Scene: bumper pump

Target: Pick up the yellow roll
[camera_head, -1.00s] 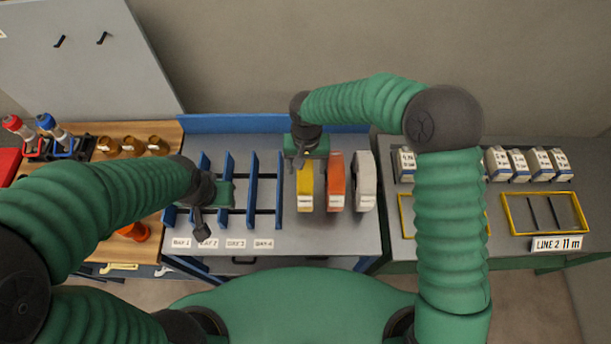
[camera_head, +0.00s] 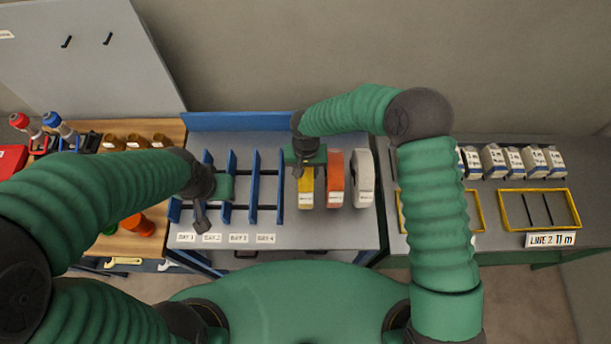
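The yellow roll (camera_head: 305,196) stands upright on the grey bench, at the left end of a row of three rolls. My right gripper (camera_head: 305,172) is over its upper part, pointing down, and covers the roll's top and back. I cannot tell whether its fingers touch the roll or are closed on it. My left gripper (camera_head: 200,215) is over the blue dividers at the left of the bench, away from the roll. The state of its fingers is not clear.
An orange roll (camera_head: 335,180) stands close to the right of the yellow one, then a white-grey roll (camera_head: 363,180). Blue dividers (camera_head: 254,190) with bay labels stand to the left. A yellow frame (camera_head: 540,209) and several boxes (camera_head: 515,161) are on the right table.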

